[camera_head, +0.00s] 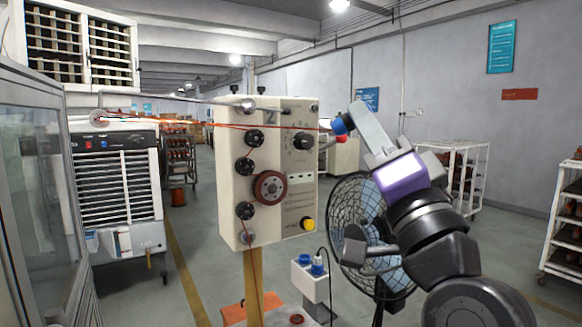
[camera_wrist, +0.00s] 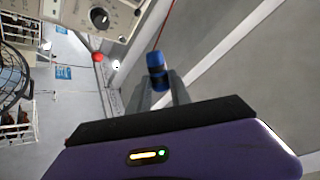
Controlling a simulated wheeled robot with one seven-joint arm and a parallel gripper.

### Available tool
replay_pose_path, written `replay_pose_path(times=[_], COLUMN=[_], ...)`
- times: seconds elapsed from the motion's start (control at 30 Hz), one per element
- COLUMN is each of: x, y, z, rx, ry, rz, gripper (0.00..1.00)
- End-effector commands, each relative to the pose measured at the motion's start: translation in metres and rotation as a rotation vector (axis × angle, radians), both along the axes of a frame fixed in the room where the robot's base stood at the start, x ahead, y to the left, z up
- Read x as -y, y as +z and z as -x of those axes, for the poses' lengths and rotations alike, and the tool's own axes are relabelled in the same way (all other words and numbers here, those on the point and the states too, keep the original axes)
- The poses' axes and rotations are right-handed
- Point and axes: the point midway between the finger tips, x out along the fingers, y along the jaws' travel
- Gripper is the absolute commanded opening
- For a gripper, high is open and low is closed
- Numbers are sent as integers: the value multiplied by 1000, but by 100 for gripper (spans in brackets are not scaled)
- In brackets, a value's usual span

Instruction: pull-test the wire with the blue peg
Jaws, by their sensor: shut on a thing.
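The blue peg (camera_head: 340,126) is between the fingertips of my gripper (camera_head: 347,119), right of the beige winding tension box (camera_head: 285,150). In the wrist view, the blue peg (camera_wrist: 157,66) sits between the two grey fingers, and my gripper (camera_wrist: 158,88) is closed on it. The thin red wire (camera_head: 215,123) runs from the peg leftward across the box to a round guide (camera_head: 98,117) on a rod at the left. In the wrist view, the red wire (camera_wrist: 167,27) leaves the peg toward the top and looks straight.
The box carries several black rollers, a red-brown wheel (camera_head: 269,187), a dial (camera_head: 303,141) and a yellow knob (camera_head: 307,224). A black fan (camera_head: 360,215) stands behind my arm. A small socket box (camera_head: 310,281) with blue tops stands below. A white cooler (camera_head: 118,190) is left.

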Motion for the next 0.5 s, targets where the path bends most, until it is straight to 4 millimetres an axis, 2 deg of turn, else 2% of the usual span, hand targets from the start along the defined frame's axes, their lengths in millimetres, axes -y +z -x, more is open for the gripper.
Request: replay_pose_path(times=[0.03,0.13,0.3,0.5], x=[17,39,47,49], y=[9,25,37,39], z=[3,11,21,23], rx=[9,18,11,6], ry=[17,88,194,224], rz=[-49,-161,-311,-419], gripper=[0,0,0,0])
